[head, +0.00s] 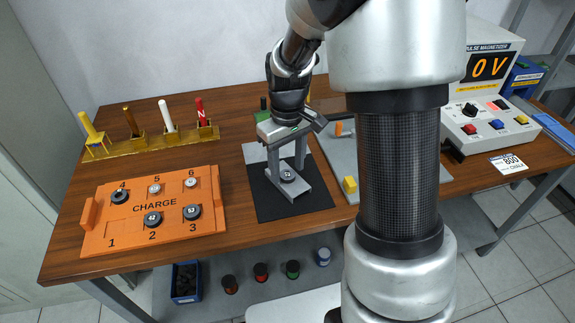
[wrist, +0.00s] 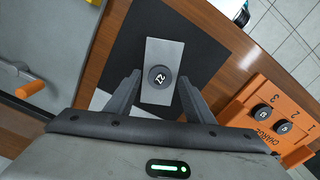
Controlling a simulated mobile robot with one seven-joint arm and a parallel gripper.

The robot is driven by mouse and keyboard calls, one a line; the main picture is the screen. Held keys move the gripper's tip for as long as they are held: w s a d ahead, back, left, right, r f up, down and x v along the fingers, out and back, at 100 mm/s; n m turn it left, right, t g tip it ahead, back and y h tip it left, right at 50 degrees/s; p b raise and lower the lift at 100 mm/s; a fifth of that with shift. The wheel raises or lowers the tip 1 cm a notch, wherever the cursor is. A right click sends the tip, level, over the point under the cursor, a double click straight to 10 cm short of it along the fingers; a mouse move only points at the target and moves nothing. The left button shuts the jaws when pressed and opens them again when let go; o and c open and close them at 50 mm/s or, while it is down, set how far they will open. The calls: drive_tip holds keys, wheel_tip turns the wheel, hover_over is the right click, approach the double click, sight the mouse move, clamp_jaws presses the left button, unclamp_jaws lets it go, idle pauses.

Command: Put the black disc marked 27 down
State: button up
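The black disc (wrist: 159,77) has a pale round face with a number that looks like 27. It lies flat on a grey plate (wrist: 166,49) that sits on a black mat (wrist: 205,52). In the head view the disc (head: 287,175) also shows on the plate (head: 292,192), under my gripper (head: 286,165). My gripper points down at the plate with its two fingers apart. In the wrist view one finger is on each side of the disc, and a gap shows between each finger and the disc.
An orange CHARGE tray (head: 104,240) on the left has numbered places; several hold discs, and place 1 is empty. A yellow rack (head: 150,146) with upright sticks stands behind it. A grey board (head: 338,167) and the pulse magnetizer (head: 487,135) stand to the right.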

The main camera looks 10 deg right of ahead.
sight(288, 174)
drive_tip(key=shift+r, duration=0.1)
wheel_tip(288, 174, up, 12)
drive_tip(key=p, duration=0.3)
drive_tip(key=s+r+m+t, duration=0.2)
drive_tip(key=s+r+t, duration=0.1)
drive_tip(key=s, duration=0.6)
drive_tip(key=s+r+m+t, duration=0.2)
drive_tip(key=s+r, duration=0.4)
drive_tip(key=s, duration=0.3)
drive_tip(key=shift+s+r+m+t, duration=0.2)
drive_tip(key=shift+r+m+t, duration=0.1)
drive_tip(key=shift+t, duration=0.1)
drive_tip(key=shift+f, duration=0.1)
